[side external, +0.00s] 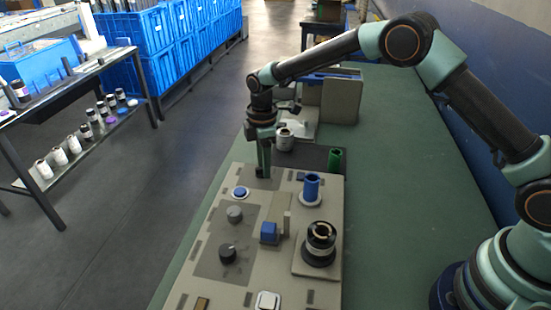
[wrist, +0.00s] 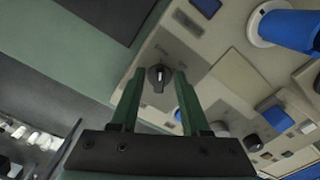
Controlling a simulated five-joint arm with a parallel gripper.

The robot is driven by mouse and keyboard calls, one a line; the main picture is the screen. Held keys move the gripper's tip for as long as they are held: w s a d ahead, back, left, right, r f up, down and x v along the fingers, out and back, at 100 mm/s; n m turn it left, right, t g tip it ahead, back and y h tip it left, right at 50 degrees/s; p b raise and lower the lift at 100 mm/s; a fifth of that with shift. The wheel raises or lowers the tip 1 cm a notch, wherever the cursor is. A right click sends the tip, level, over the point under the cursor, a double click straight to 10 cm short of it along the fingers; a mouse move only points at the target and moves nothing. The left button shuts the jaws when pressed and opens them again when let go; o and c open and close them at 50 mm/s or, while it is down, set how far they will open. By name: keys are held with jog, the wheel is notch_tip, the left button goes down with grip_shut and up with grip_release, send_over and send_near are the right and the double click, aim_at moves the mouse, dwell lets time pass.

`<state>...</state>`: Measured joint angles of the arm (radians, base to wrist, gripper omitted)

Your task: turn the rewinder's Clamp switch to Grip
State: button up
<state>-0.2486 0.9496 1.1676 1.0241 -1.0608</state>
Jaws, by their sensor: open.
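A black rotary switch (wrist: 159,77) with a pale pointer line sits on the beige control panel (side external: 215,275), near its far edge. I take it for the Clamp switch, but no label is readable. My gripper (wrist: 159,73) is open, with one green finger on each side of the switch in the wrist view. I cannot tell whether the fingers touch it. In the side view my gripper (side external: 263,172) points down at the panel's far end and mostly hides the switch. The pointer line runs roughly along the fingers in the wrist view.
Nearby on the panel are a blue button (side external: 240,192), a grey knob (side external: 235,214), a black knob (side external: 228,252) and a blue block (side external: 269,233). A blue spool (side external: 311,187) and a black roll (side external: 320,240) stand on the right. Green bench top surrounds the panel.

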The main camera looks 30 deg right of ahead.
grip_shut()
jog(key=shift+m, duration=0.3)
jog(key=m, duration=0.5)
jog(key=shift+s+a, duration=0.1)
jog(key=shift+s, duration=0.1)
jog(key=m, duration=0.6)
jog(key=shift+s+a, duration=0.1)
jog(key=shift+a, duration=0.05)
jog(key=shift+m, duration=0.3)
grip_release()
